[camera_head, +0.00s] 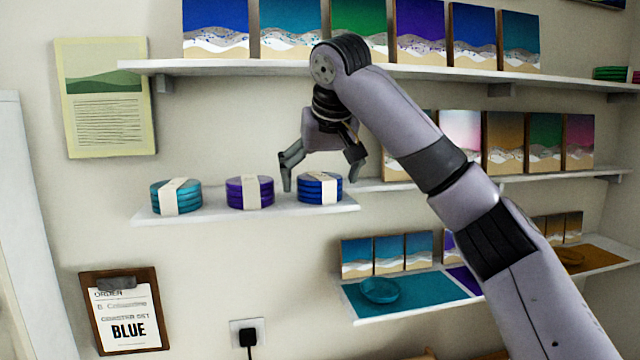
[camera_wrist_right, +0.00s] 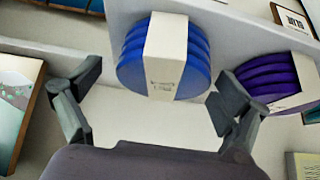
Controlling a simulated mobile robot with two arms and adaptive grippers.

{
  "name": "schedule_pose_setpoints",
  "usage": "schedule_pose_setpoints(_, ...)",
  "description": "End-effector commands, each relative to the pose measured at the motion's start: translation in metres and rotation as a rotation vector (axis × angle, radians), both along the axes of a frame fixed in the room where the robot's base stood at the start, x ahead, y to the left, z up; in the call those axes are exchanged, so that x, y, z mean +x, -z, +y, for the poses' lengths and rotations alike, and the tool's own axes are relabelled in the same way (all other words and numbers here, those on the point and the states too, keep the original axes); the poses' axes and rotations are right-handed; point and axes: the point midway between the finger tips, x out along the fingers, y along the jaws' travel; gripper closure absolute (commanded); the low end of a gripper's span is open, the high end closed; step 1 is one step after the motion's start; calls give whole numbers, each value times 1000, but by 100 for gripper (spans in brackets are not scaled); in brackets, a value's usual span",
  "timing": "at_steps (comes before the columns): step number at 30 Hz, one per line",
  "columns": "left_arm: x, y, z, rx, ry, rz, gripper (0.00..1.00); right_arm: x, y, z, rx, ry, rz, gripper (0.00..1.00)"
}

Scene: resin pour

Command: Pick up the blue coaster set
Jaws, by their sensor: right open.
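The blue coaster set (camera_head: 320,187) is a round stack with a pale paper band, at the right end of the small white shelf (camera_head: 240,210). In the right wrist view the blue coaster set (camera_wrist_right: 165,57) lies ahead of the fingers, near the middle. My right gripper (camera_head: 322,178) is open and empty just above and around the set in the head view; in the wrist view the fingers (camera_wrist_right: 155,105) are spread on either side, with the stack beyond them. I cannot tell whether a finger touches it. My left gripper is not in view.
A purple coaster set (camera_head: 250,192) stands close to the left of the blue one, and a teal set (camera_head: 176,196) farther left. An upper shelf (camera_head: 250,67) with several panels is above. A clipboard (camera_head: 124,312) reading "BLUE" hangs below left.

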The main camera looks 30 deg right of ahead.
Motion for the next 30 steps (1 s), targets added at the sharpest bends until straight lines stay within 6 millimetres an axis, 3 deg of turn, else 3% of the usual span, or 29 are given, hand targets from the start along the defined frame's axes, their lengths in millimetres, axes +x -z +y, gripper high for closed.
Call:
schedule_pose_setpoints(7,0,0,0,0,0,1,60,1,1,0,0,-1,-1,7)
schedule_pose_setpoints(30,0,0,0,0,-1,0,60,0,0,1,0,-1,-1,58)
